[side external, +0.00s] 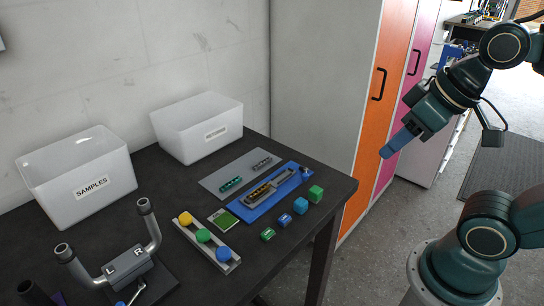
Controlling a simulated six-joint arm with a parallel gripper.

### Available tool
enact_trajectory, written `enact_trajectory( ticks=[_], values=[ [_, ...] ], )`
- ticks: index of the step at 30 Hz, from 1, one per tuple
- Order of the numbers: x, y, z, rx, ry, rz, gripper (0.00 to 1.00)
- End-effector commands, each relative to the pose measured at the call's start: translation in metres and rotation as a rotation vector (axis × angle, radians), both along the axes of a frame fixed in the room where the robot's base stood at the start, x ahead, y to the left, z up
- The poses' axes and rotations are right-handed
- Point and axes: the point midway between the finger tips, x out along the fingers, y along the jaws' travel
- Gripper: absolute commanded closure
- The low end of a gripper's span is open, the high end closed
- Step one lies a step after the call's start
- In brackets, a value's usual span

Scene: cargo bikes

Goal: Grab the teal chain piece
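The teal chain piece (231,184) lies on a flat grey plate (215,180) on the dark table. A dark grey chain piece (262,163) lies on the same plate, further back and to the right. My gripper (388,153) hangs in the air to the right of the table, well apart from the teal piece, with its blue tip pointing down and left. I see nothing held in it. The view does not show whether its fingers are apart.
A blue tray (246,215) holding a dark part with yellow bits lies just in front of the plate. Several green and blue blocks (316,193) stand near the table edge. White bins (80,178) stand behind, and a handlebar (112,268) stands front left. Orange and pink cabinets (378,80) stand beyond.

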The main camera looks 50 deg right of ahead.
Motion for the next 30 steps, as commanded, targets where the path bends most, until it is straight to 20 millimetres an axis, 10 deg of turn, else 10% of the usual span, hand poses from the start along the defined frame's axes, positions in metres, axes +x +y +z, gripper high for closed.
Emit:
enact_trajectory(
  ticks=[14,30],
  values=[
    [0.031,0.011,0.018,-0.006,0.022,0.105,0.60],
    [0.145,0.036,0.050,-0.013,0.070,0.475,0.60]
  ],
)
